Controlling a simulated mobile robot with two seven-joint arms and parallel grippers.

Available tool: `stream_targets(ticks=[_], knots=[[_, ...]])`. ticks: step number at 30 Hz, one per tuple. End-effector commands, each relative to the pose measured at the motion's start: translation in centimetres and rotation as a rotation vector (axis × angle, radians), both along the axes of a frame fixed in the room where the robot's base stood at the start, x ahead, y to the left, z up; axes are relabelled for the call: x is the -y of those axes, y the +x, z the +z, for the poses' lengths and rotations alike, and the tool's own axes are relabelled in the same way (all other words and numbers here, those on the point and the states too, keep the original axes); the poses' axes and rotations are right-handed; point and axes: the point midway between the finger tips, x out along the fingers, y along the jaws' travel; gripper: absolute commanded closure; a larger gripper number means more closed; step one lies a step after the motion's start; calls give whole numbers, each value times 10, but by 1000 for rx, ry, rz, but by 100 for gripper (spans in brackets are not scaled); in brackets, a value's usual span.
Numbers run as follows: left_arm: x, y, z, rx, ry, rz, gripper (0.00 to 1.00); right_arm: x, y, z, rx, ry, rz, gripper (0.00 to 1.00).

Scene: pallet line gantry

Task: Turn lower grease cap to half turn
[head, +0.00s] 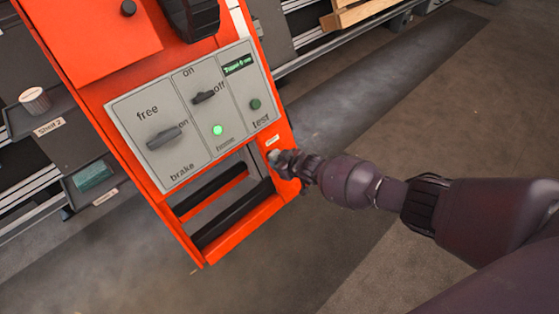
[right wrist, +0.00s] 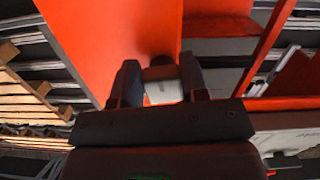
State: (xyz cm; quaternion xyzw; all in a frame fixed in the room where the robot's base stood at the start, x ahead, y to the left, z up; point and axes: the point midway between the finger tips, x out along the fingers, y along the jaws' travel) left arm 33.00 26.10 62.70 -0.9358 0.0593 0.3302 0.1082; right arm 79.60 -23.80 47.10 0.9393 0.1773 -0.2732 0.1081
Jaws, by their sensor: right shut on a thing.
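The grease cap is a small pale cap on the side of the orange gantry post; in the right wrist view the cap (right wrist: 162,85) sits between my two dark fingers. My right gripper (head: 280,160) is at the post's right side, just below the grey control panel, and is shut on the cap. The fingers also show in the right wrist view (right wrist: 160,88), one on each side of the cap. In the head view the gripper hides most of the cap, and its turn angle cannot be read. My left gripper is not in view.
The grey control panel (head: 193,115) carries a brake lever (head: 163,138), an on/off switch (head: 204,97), a green test button (head: 255,104) and a lit green lamp (head: 217,130). Shelves with a ribbed white jar (head: 35,100) stand left. Open floor lies right of the orange frame (head: 245,227).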

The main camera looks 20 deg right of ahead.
Motion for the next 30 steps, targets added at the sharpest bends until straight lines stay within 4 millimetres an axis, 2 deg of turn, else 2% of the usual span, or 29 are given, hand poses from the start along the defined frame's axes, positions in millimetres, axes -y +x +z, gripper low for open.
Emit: stream_targets(ticks=[6, 7, 12, 22, 30], knots=[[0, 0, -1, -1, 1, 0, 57, -1, 0, 0, 1, 0, 1, 83], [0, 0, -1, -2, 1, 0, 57, -1, 0, 0, 1, 0, 1, 58], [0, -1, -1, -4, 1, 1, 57, 0, 0, 0, 1, 0, 1, 34], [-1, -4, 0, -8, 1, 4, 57, 1, -1, 3, 2, -2, 0, 34], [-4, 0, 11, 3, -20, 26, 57, 9, -22, 28, 11, -2, 0, 34]])
